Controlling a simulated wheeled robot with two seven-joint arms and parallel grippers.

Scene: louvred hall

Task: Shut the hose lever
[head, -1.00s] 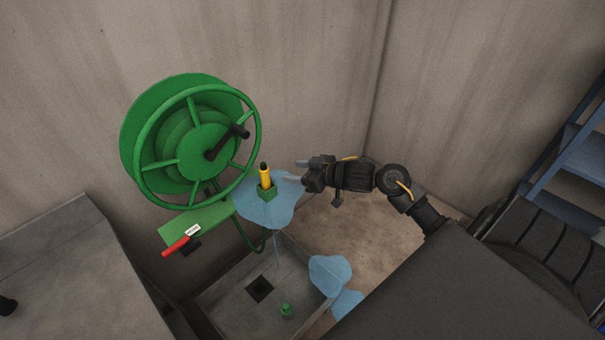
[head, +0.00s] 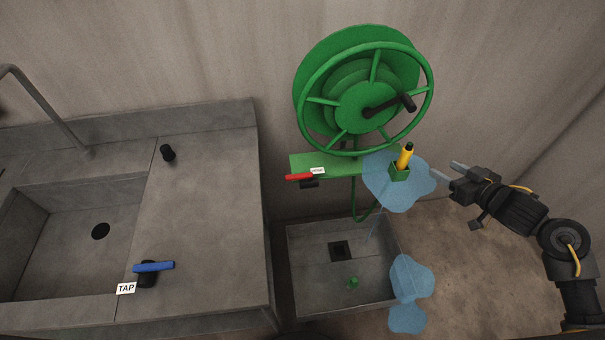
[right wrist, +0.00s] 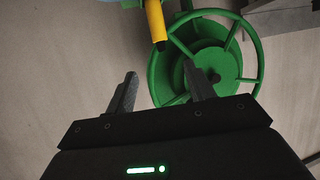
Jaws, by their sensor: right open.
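The red hose lever (head: 300,177) sticks out to the left from the green bracket (head: 330,164) under the green hose reel (head: 365,95), beside a small white label (head: 317,171). A yellow nozzle (head: 405,157) stands tilted in a green holder on the right of the bracket, with blue water shapes around it. My right gripper (head: 446,171) is open and empty, to the right of the nozzle and apart from it. In the right wrist view its two fingers (right wrist: 160,88) are spread, with the reel and the yellow nozzle (right wrist: 155,20) beyond. My left gripper is not in view.
A grey counter (head: 205,215) with a sink stands at left, with a blue lever (head: 153,266) labelled TAP and a black knob (head: 168,153). A grey basin (head: 310,265) with a drain lies below the reel. Blue puddles (head: 410,277) lie at its right edge.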

